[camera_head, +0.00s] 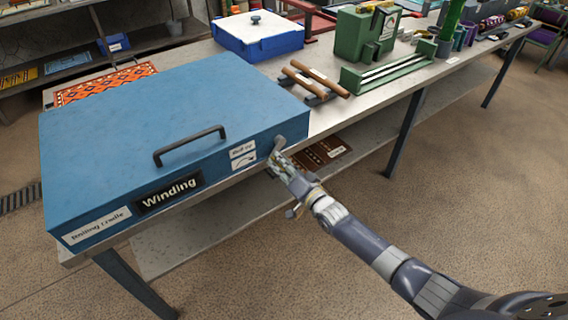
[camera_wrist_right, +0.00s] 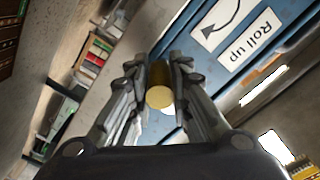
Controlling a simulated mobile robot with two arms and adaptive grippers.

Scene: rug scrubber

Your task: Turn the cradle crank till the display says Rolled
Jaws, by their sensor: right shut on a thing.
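My right gripper (camera_head: 279,158) is at that corner, shut on the crank knob, a brass-coloured round end (camera_wrist_right: 159,97) between the fingers in the right wrist view. The rest of the crank is mostly hidden by the gripper. My left gripper is not in view.
A blue and white box (camera_head: 257,35), two brown rollers (camera_head: 315,80) and a green machine (camera_head: 365,35) stand farther along the bench. An orange patterned rug (camera_head: 105,84) lies behind the cradle. A lower shelf holds a dark brown item (camera_head: 315,155). The floor in front is clear.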

